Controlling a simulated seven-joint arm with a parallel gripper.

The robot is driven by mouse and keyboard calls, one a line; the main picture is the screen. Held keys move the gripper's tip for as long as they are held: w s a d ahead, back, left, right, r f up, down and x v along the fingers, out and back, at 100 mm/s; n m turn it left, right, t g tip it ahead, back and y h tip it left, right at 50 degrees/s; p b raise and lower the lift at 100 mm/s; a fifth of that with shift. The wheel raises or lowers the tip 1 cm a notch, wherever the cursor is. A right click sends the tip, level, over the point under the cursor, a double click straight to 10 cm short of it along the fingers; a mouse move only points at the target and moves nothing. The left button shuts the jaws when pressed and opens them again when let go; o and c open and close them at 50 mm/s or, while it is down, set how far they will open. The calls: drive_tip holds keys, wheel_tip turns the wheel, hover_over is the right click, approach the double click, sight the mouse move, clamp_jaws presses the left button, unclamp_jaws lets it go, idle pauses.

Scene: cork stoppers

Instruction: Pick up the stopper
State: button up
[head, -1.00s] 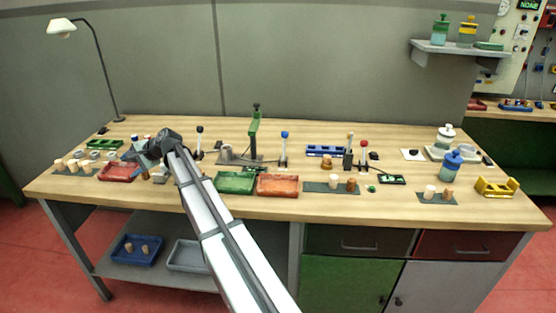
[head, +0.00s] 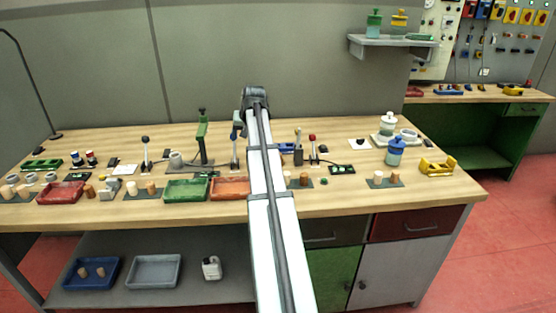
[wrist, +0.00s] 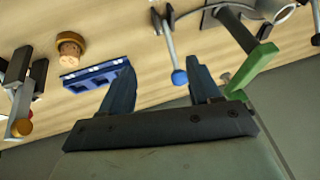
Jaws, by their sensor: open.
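In the wrist view, one brown cork stopper (wrist: 70,45) stands on the wooden bench beside a blue rack (wrist: 92,78), left of my gripper (wrist: 161,62). Several cork stoppers show there: a pair with a pale one (head: 288,178) and a browner one (head: 304,179) right of my arm, others at the left (head: 151,187) and right (head: 378,178). Which is meant is unclear.
A lever with a blue knob (wrist: 179,77) and a green press handle (wrist: 250,72) stand close to my fingers. Red-orange (head: 229,188) and green (head: 186,190) trays lie left of my arm. Bottles (head: 395,152) and a yellow rack (head: 436,166) stand at the right.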

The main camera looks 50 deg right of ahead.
drive_tip(key=s+d+r+g+h, duration=0.1)
drive_tip(key=s+d+r+g, duration=0.1)
drive_tip(key=s+d, duration=0.75)
drive_tip(key=shift+s+a+f+x, duration=0.1)
drive_tip(key=shift+s+x, duration=0.1)
drive_tip(key=shift+x, duration=2.05)
drive_tip(key=shift+s+a+f+x, duration=0.1)
drive_tip(key=shift+s+x, duration=0.1)
drive_tip(key=shift+x, duration=2.05)
drive_tip(key=shift+s+a+f+x, duration=0.1)
drive_tip(key=shift+s+x, duration=0.1)
drive_tip(key=shift+x, duration=2.05)
clamp_jaws()
drive_tip(key=shift+r, duration=0.1)
drive_tip(key=shift+r, duration=0.1)
